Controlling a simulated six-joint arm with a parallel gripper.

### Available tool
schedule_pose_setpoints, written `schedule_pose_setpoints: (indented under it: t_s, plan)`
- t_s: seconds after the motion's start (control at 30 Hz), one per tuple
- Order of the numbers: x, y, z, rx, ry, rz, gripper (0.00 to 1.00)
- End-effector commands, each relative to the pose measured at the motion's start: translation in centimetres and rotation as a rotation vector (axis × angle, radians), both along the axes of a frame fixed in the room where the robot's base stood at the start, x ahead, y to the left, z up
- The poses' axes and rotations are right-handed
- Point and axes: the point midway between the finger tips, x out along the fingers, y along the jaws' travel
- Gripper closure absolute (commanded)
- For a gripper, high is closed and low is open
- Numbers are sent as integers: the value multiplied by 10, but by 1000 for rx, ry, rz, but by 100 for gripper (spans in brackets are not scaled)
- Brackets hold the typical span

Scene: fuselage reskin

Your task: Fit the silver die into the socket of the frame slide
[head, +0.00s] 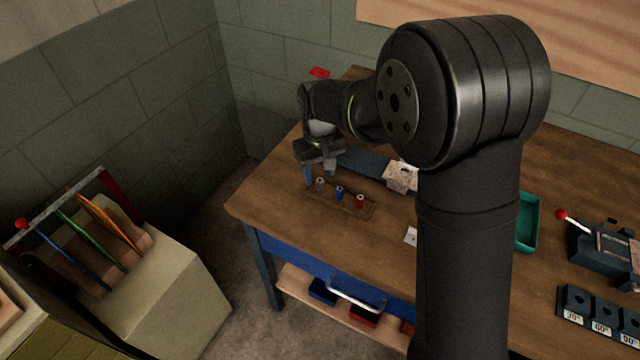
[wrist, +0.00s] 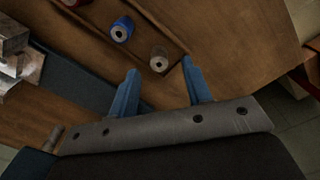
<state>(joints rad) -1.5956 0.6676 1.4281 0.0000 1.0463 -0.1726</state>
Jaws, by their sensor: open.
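The silver die (head: 320,184) is a small grey cylinder with a hole in its top. It stands at the left end of a wooden holder (head: 345,208), beside a blue die (head: 339,193) and a red die (head: 360,201). My gripper (head: 318,168) is above that end of the holder, with its blue fingers apart and nothing held. In the wrist view the silver die (wrist: 159,60) shows just beyond and between the open fingertips (wrist: 160,66). I cannot tell for sure which fixture is the frame slide, and its socket is not made out.
A pale speckled block (head: 401,176) stands behind the holder at the end of a dark strip (head: 362,165). A teal tray (head: 527,222), a dark fixture with a red-knobbed lever (head: 600,250) and numbered blocks (head: 600,312) are at right. My arm hides the bench's middle.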

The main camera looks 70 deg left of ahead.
Motion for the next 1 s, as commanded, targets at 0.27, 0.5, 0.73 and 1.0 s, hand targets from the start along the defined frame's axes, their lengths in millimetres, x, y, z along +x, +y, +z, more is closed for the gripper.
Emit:
schedule_pose_setpoints:
  t_s: [0.27,0.5,0.73,1.0]
  plan:
    - [1,0,-29,0,0,0,55]
    - [1,0,-29,1,0,0,61]
    - [1,0,-29,0,0,0,100]
    - [1,0,-28,1,0,0,100]
